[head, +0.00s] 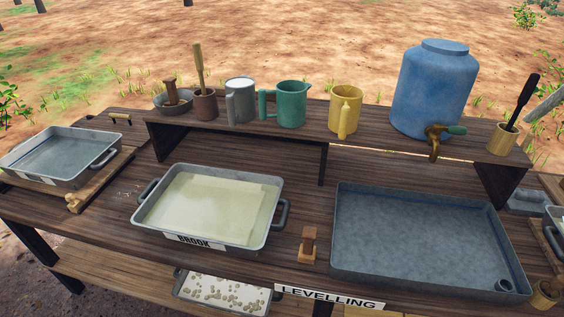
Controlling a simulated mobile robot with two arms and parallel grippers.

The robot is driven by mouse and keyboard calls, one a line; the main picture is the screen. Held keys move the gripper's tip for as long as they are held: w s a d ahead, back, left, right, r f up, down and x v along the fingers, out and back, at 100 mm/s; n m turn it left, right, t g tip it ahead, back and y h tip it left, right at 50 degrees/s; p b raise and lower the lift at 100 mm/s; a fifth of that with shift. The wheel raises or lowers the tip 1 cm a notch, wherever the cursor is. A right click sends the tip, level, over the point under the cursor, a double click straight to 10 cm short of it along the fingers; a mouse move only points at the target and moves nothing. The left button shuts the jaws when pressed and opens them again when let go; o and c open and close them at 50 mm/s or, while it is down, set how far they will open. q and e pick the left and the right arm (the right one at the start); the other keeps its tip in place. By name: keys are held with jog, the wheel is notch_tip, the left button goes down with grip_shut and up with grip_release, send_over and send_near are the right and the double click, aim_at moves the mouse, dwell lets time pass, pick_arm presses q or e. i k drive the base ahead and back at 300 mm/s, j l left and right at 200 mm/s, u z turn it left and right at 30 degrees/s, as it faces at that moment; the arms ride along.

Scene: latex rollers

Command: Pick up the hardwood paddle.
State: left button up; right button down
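A light wooden stick (198,62), which may be the hardwood paddle, stands upright in a small brown cup (205,104) on the raised shelf. A dark-handled tool (523,95) leans in a tan cup (502,140) at the shelf's right end; its lower part is hidden, so I cannot tell whether it is the paddle. Neither gripper is in view.
The shelf (380,140) also holds a grey jug (240,104), green jug (291,104), yellow jug (345,110) and blue tank (433,88). Below are a pan labelled BROOK (275,205), a large grey tray (335,225) and a left pan (85,182).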

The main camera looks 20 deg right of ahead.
aim_at(530, 86)
jog(key=z, duration=1.95)
